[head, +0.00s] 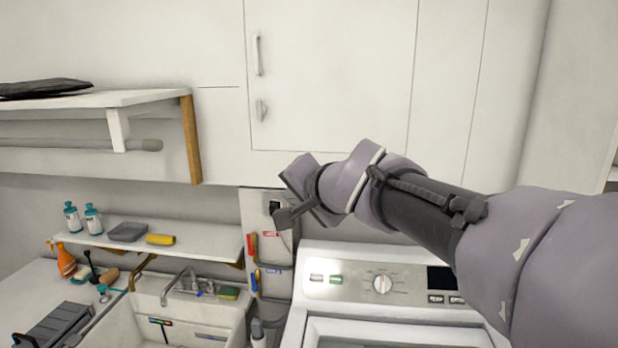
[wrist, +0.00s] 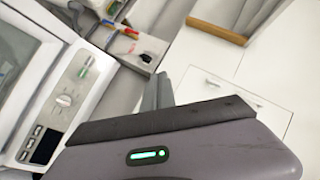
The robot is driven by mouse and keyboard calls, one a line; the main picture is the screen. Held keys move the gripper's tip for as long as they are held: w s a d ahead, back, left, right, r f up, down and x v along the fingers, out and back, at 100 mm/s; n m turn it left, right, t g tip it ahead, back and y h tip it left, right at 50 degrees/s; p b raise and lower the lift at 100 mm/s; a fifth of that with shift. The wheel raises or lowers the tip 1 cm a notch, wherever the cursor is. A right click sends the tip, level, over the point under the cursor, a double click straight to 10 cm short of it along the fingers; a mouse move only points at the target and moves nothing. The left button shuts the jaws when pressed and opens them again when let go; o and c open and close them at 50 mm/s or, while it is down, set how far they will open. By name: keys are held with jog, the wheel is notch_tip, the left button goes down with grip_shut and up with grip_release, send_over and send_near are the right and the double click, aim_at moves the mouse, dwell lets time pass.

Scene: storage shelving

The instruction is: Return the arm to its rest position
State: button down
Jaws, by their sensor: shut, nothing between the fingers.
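My arm reaches in from the right of the head view, across the front of the white wall cabinet and above the washer's control panel. My gripper (head: 284,216) is at its left end, in front of the grey wall panel, and looks small and partly turned away there. In the wrist view my gripper's fingers (wrist: 158,91) are together, with nothing held between them. They point toward the cabinet and wall-panel area, apart from any surface as far as I can tell.
The washer (head: 345,268) stands below my arm. A white wall cabinet (head: 330,75) is behind it. At left are a shelf (head: 205,240) with bottles (head: 92,219) and a yellow roll (head: 160,239), and a sink (head: 225,313). An upper shelf (head: 150,98) has a wooden end post (head: 191,140).

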jog(key=s+d+f+n+g+h+b, duration=0.1)
jog(key=s+d+f, duration=0.6)
jog(key=s+f, duration=0.8)
jog(key=s+d+f+g+h+b, duration=0.3)
jog(key=s+d+f+b, duration=0.4)
jog(key=s+f, duration=0.8)
jog(key=shift+s+f+n+g+b, duration=0.4)
jog(key=shift+f+g+b, duration=0.25)
jog(key=shift+g+b, duration=0.2)
jog(key=shift+a, duration=0.1)
